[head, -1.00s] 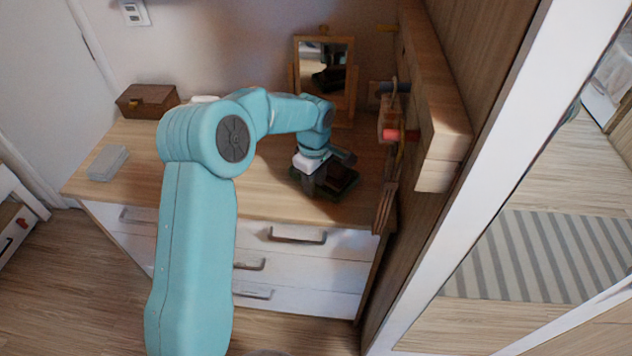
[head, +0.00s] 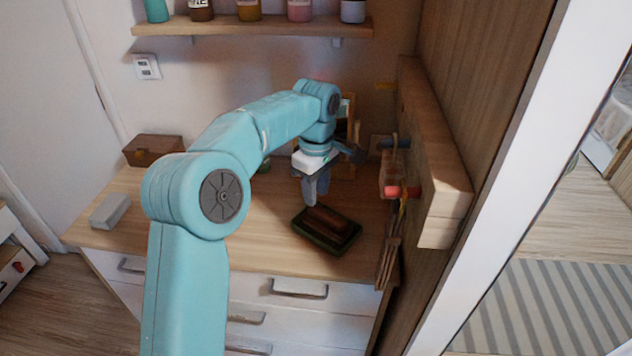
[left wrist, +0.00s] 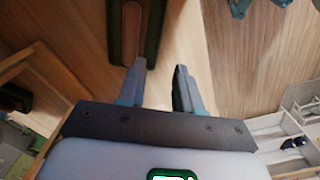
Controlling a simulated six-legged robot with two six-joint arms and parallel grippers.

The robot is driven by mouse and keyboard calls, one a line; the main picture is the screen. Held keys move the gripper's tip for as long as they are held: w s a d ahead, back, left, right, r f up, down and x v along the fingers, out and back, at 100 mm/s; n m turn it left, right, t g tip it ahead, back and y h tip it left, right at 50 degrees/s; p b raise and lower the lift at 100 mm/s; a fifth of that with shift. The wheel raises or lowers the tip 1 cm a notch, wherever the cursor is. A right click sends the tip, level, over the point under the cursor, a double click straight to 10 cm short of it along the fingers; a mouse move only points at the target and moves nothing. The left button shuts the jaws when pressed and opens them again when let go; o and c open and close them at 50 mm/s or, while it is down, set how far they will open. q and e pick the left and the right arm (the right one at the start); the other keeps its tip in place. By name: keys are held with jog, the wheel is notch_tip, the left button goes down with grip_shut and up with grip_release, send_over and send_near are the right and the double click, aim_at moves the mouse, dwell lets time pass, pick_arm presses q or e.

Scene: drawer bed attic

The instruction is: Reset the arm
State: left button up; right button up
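My left arm comes in from the left of the head view and reaches over the wooden dresser top (head: 255,225). My left gripper (head: 314,200) points down, above and just behind a dark green tray-like thing (head: 318,244) with a brown block (head: 328,220) on it. In the left wrist view my left gripper (left wrist: 160,72) has its two fingers apart with nothing between them. The brown block (left wrist: 132,30) and its dark holder lie below, beyond the left finger. My right gripper is in neither view.
A mirror, partly hidden by my arm, stands at the back. A wooden box (head: 153,150) and a grey block (head: 110,211) sit on the left. A wooden wall rack (head: 435,150) with pegs is close on the right. A shelf (head: 255,26) with jars hangs above.

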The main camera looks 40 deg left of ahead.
pick_arm(q)
jog(key=shift+r, duration=0.75)
jog(key=shift+s, duration=0.1)
